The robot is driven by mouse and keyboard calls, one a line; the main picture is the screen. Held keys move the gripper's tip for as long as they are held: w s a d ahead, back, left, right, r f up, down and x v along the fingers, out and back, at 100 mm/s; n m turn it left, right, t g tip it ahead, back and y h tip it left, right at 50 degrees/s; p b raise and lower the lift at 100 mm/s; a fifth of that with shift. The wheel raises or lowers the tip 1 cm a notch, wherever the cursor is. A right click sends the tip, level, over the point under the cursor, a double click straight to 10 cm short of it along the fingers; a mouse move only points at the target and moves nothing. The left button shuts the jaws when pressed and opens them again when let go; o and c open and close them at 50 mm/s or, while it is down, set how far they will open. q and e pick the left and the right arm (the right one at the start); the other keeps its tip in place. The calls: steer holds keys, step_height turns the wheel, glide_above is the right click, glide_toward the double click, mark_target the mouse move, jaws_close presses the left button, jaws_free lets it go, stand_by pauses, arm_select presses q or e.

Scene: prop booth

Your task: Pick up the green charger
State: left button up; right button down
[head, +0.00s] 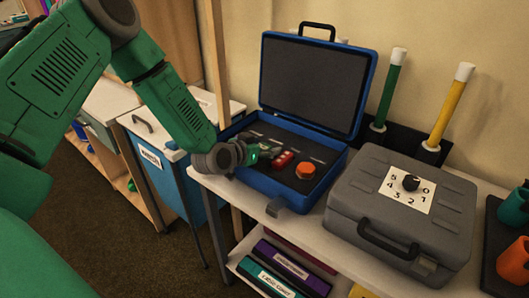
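My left gripper (250,153) reaches from the left over the left side of an open blue case (270,186). It is small and dark at the wrist's end, and its fingers are hard to make out. A small greenish item (271,146) lies in the case right at the fingertips, partly hidden; it may be the green charger. I cannot tell whether the gripper touches or grips it. A red item (283,160) and an orange round item (305,171) sit to its right in the dark insert. My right gripper is out of view.
Green (388,90) and yellow (448,108) sticks stand behind. Orange (515,262) and teal (515,207) items are at the far right. Binders (285,268) lie below.

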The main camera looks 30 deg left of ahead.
arm_select(q)
steer(key=shift+a, duration=0.15)
steer(key=c, duration=1.2)
steer(key=shift+s+a+f, duration=0.1)
steer(key=shift+a+f, duration=0.1)
steer(key=shift+a, duration=0.2)
